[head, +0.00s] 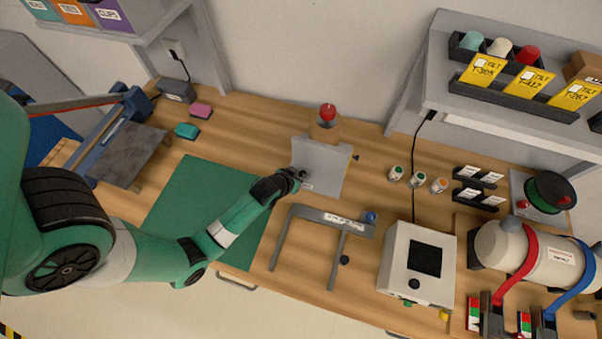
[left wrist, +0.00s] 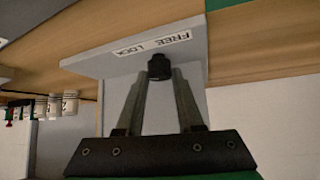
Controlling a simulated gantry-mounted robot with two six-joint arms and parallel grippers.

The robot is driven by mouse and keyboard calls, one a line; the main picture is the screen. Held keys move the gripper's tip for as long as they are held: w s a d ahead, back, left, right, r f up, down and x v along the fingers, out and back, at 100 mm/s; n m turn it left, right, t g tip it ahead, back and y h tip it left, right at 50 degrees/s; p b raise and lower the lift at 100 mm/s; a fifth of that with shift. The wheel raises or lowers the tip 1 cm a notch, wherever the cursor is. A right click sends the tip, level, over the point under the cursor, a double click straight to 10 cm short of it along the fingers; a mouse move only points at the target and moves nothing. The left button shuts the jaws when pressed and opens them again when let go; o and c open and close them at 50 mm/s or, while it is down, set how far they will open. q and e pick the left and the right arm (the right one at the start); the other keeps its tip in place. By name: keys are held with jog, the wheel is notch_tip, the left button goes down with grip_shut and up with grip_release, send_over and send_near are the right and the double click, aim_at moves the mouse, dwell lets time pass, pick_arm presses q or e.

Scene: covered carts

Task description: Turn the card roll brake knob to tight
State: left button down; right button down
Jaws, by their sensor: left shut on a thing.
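A grey upright plate (head: 322,162) stands on the bench at the back middle. It also shows in the left wrist view (left wrist: 108,63), with a white label (left wrist: 153,46) reading FREE and LOCK. A black knob (left wrist: 159,66) sits on the plate next to this label. My left gripper (head: 300,174) reaches the plate from the left, and its two fingers are shut on the black knob. The fingers hide part of the knob, and its pointer setting cannot be read. No label reading "tight" is legible. My right gripper is not in view.
A grey frame (head: 309,213) with a blue knob (head: 370,217) stands just in front of the plate. A white box with a dark screen (head: 425,257) is to its right. A red ball (head: 327,111) tops a wooden piece behind the plate. A green mat (head: 193,205) is clear.

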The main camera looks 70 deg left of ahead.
pick_arm(q)
jog(key=shift+s+a+r+m+t+h+p, duration=0.15)
jog(key=shift+m+t+h+p, duration=0.15)
jog(key=shift+m+h+p, duration=0.4)
jog(key=shift+a+m+t+h, duration=0.15)
jog(key=shift+m+h, duration=0.15)
jog(key=shift+m, duration=0.3)
jog(key=shift+m+t+h, duration=0.15)
jog(key=shift+m+h, duration=0.15)
jog(key=shift+m, duration=0.3)
jog(key=shift+m+h, duration=0.3)
jog(key=shift+m, duration=0.2)
jog(key=shift+r+m+h+p, duration=0.15)
jog(key=shift+m+h+p, duration=0.55)
jog(key=shift+m+p, duration=0.3)
jog(key=shift+m+h+p, duration=0.3)
jog(key=shift+h+p, duration=0.1)
jog(key=shift+p, duration=0.25)
jog(key=shift+f, duration=0.25)
jog(key=c, duration=0.5)
grip_release()
jog(key=shift+c, duration=0.2)
